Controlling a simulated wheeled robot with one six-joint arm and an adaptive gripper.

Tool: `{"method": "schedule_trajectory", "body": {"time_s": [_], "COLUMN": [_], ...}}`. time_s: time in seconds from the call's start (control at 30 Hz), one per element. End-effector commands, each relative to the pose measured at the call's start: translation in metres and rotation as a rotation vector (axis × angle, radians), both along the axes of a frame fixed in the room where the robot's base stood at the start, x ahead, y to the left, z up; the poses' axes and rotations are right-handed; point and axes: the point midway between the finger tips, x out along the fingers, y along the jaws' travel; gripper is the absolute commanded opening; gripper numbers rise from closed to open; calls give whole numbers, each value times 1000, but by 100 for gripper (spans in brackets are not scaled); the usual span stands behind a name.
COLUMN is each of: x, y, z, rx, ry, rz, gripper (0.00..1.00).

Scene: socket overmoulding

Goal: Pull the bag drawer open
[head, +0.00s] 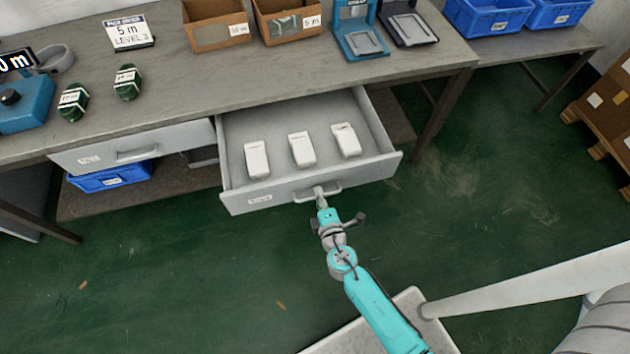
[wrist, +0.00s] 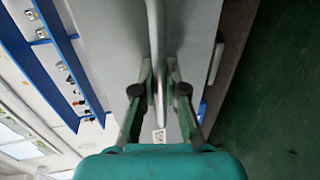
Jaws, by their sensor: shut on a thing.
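The bag drawer (head: 235,195) is a grey drawer under the workbench, and it stands well out from the bench. Three white packets lie in it in a row: a left one (head: 256,160), a middle one (head: 302,150) and a right one (head: 346,140). My gripper (head: 319,193) is at the drawer's front, shut on its bar handle (head: 333,188). In the wrist view the handle (wrist: 153,40) runs between the two fingers of my gripper (wrist: 159,82), with the drawer front (wrist: 110,35) behind it.
A second drawer (head: 100,158) to the left is shut, with a blue bin (head: 112,178) below. The workbench top (head: 180,100) carries cardboard boxes (head: 218,38), dark green coils (head: 127,82) and a sign (head: 130,32). Cartons (head: 605,100) stand far right.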

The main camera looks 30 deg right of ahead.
Motion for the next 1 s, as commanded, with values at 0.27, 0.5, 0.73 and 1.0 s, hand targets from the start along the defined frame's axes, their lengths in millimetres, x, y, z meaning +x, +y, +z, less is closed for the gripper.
{"method": "schedule_trajectory", "body": {"time_s": [0.27, 0.5, 0.73, 1.0], "x": [-18, -19, -19, -19], "y": [4, 5, 5, 4], "z": [-1, -1, -1, 0], "rx": [0, 0, 0, 0], "ry": [1, 1, 1, 0], "rz": [1, 0, 1, 0], "gripper": [0, 0, 33, 37]}}
